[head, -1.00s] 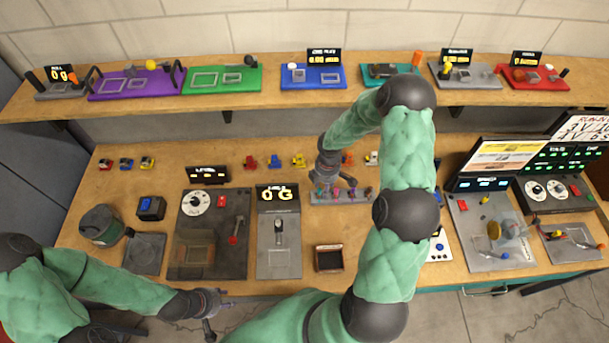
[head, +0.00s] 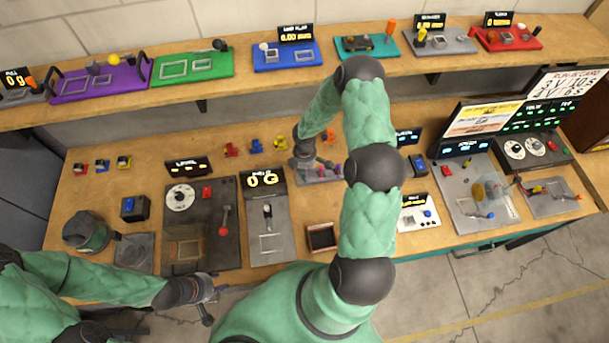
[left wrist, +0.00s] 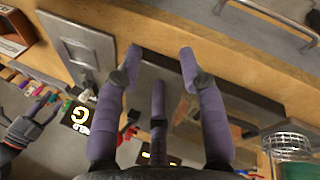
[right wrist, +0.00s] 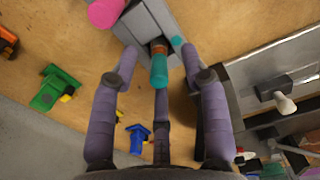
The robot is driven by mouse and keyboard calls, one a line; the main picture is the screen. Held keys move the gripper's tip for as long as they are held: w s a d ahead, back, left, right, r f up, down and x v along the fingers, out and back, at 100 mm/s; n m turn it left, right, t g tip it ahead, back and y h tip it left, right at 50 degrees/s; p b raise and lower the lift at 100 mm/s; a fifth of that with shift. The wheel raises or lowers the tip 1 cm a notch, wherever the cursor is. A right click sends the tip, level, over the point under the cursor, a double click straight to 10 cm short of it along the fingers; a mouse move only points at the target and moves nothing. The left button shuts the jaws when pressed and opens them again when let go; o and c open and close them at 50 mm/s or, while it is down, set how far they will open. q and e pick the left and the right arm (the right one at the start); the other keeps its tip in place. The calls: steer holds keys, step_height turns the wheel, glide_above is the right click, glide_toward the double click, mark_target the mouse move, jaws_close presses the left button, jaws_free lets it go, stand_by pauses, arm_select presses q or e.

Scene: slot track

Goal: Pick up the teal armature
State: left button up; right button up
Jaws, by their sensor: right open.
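The teal armature (right wrist: 160,68) stands in a grey rack (right wrist: 152,22) in the right wrist view, with a copper-coloured band at its far end. My right gripper (right wrist: 160,52) is open, its fingers on both sides of the armature with gaps showing. In the head view my right gripper (head: 317,166) is over the rack (head: 322,178) and hides part of it; I cannot pick out the teal armature there. My left gripper (head: 213,293) is open and empty at the bench's front edge; its spread fingers also show in the left wrist view (left wrist: 160,58).
A scale reading 0 G (head: 265,180) and a small open tray (head: 321,237) are left of and in front of the rack.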

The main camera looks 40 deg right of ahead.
step_height(320, 180, down, 2)
steer(key=shift+f, duration=0.25)
jaws_close()
steer(key=shift+r, duration=0.2)
